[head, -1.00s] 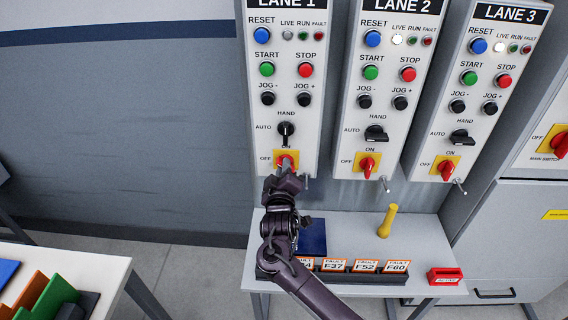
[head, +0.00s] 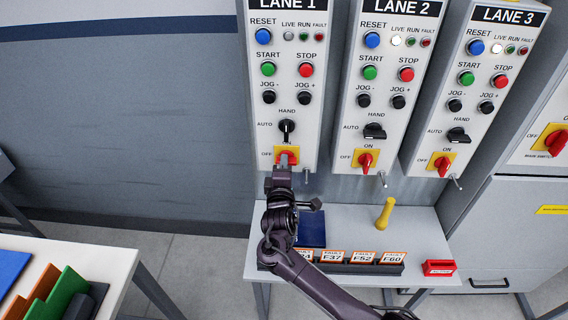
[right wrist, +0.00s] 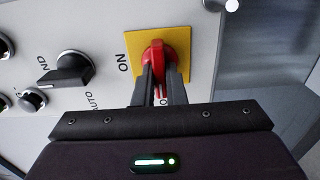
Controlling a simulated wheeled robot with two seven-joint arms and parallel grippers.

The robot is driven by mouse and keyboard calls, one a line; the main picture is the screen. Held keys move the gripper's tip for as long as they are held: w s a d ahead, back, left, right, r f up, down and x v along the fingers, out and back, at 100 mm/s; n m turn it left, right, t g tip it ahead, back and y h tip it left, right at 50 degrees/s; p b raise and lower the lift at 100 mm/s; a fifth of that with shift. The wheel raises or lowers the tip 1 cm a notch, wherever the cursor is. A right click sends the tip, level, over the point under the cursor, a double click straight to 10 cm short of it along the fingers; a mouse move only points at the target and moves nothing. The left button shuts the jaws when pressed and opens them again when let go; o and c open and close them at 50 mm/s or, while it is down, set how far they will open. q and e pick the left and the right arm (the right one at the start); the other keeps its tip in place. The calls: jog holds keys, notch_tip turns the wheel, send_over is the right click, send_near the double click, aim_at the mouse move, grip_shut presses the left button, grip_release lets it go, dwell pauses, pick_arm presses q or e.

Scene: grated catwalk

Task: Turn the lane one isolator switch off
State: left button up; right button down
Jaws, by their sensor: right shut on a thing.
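The lane 1 isolator switch is a red handle (head: 293,157) on a yellow plate (head: 278,152) at the bottom of the LANE 1 panel (head: 283,80). My right gripper (head: 285,162) is at this handle and hides part of it. In the right wrist view its two fingers (right wrist: 160,84) are shut on the red handle (right wrist: 154,56), one on each side. The picture there is turned, with the ON label at left. The handle lies across the plate, along the OFF side, not toward ON. My left gripper is not in view.
Red isolators of lane 2 (head: 366,161) and lane 3 (head: 443,165) stand upright toward ON, close by on the right. Below are a shelf with fault tags (head: 361,257), a yellow handle (head: 386,213) and a red box (head: 440,268).

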dwell(0.4)
jog(key=c, duration=1.5)
grip_release()
jog(key=shift+s+a+b, duration=0.2)
jog(key=shift+s+b, duration=0.25)
jog(key=shift+s, duration=3.45)
jog(key=shift+f, duration=0.1)
